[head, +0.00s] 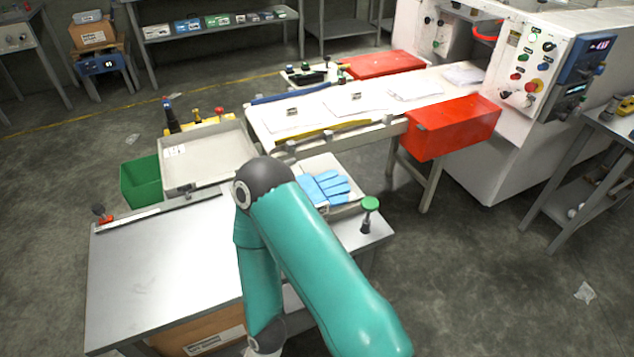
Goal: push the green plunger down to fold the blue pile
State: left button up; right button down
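The green plunger (370,204) stands upright at the right corner of the grey metal table, its round green top raised on a thin dark stem. The blue pile (328,186) is a stack of blue gloves in a pale tray (346,212), just left of and behind the plunger. My teal arm, coming in from the lower right, bends in front of the table and hides part of the tray's near side. It runs down again and out at the bottom edge. Neither gripper shows, and nothing of mine touches the plunger's top.
The metal table (165,270) has a bare left half, with a small red-knobbed device (102,212) at its far left corner. A grey tray (215,158) and a green bin (140,182) lie behind. A conveyor (350,105) with white sheets and a red box (452,126) stand beyond.

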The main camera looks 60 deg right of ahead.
aim_at(370, 204)
jog(key=z, duration=0.55)
jog(key=i, duration=0.1)
jog(key=u, duration=0.85)
jog(key=k, duration=1.6)
jog(key=z, duration=0.95)
jog(key=i, duration=1.2)
